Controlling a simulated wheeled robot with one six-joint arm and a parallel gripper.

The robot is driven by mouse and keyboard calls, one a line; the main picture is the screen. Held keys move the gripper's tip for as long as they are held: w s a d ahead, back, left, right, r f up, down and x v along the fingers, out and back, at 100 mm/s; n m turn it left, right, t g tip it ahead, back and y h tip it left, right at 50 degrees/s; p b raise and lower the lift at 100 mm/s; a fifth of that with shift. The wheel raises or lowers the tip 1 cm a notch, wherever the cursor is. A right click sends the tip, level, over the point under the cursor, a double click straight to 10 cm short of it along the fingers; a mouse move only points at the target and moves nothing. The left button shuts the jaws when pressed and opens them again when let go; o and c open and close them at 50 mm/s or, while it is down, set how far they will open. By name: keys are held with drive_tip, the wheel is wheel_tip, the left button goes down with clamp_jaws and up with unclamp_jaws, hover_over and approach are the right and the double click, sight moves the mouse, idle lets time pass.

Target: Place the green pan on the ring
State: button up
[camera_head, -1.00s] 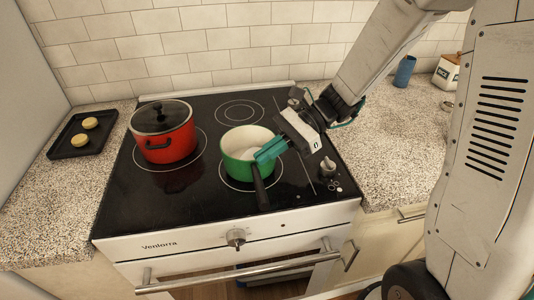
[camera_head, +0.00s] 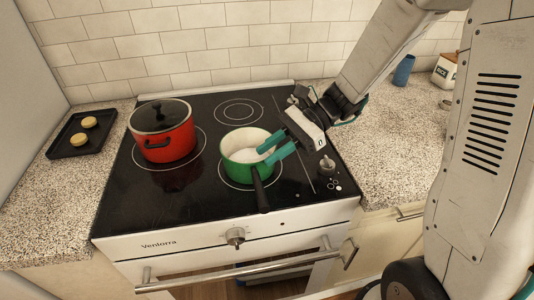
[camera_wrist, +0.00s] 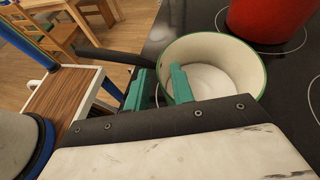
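The green pan (camera_head: 245,172) stands upright on the black cooktop, over the front right ring (camera_head: 228,183), with its dark handle (camera_head: 260,189) pointing to the front. The pan has a white inside and looks empty. In the wrist view the pan (camera_wrist: 214,68) lies just beyond the fingers. My gripper (camera_head: 274,150) is at the pan's right side, its teal fingers spread apart.
A red pot (camera_head: 164,130) with a lid stands on the left ring. The back ring (camera_head: 238,111) is bare. A dark tray (camera_head: 80,135) with two round yellow items lies on the left counter. A blue cup (camera_head: 403,70) and a canister (camera_head: 446,70) stand at the back right.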

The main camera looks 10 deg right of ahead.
drive_tip(key=v, duration=1)
drive_tip(key=s+d+r+n+t+h, duration=0.2)
drive_tip(key=s+n+h, duration=0.4)
drive_tip(key=s, duration=0.4)
drive_tip(key=s+d+r+n+t+h, duration=0.2)
drive_tip(key=s+d+r+n+h, duration=0.1)
drive_tip(key=s+n+h, duration=0.4)
drive_tip(key=s+r+n, duration=0.1)
drive_tip(key=s, duration=0.2)
drive_tip(key=shift+t, duration=0.4)
drive_tip(key=shift+d, duration=0.15)
